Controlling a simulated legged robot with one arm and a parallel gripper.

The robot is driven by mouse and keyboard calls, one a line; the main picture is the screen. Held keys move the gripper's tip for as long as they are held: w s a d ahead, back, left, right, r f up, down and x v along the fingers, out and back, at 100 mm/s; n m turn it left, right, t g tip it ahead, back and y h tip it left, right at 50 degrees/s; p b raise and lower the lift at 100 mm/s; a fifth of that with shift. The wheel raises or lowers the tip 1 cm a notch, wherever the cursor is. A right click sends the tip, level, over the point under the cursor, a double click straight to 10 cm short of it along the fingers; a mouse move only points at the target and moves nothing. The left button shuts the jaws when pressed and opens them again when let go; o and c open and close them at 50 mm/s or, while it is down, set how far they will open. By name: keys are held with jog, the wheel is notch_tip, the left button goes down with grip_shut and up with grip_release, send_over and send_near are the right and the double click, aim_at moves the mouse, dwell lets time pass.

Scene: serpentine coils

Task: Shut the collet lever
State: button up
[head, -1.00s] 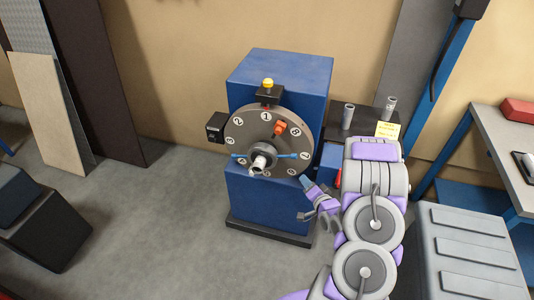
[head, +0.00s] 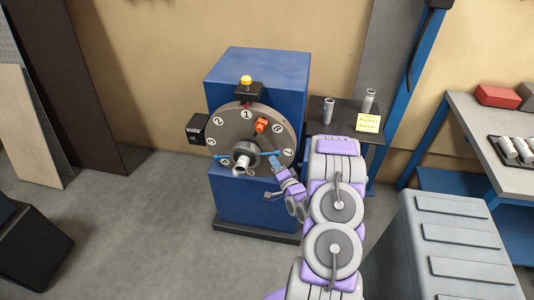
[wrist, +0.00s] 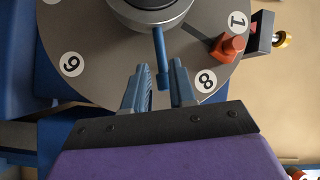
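A round grey dial (head: 228,125) with numbered white discs is on the front of a blue machine (head: 262,75). A blue two-armed lever crosses its hub; I take it for the collet lever. Its left arm (head: 221,157) and right arm (head: 266,154) stick out roughly level in the head view. My gripper (head: 276,166) is at the right arm's end. In the wrist view, one blue lever arm (wrist: 159,48) runs from the silver hub (wrist: 150,12) between the open fingers of my gripper (wrist: 160,67). A gap shows at the left finger; right-side contact is unclear.
An orange-red block (head: 262,125) sits on the dial, also close to the right finger in the wrist view (wrist: 228,46). A yellow-topped black fixture (head: 246,90) is above the dial. A dark shelf (head: 345,128) with metal cylinders stands at right.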

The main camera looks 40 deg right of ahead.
jog(key=b+x, duration=0.1)
jog(key=x, duration=0.7)
jog(key=shift+a, duration=0.1)
jog(key=shift+c, duration=0.5)
grip_shut()
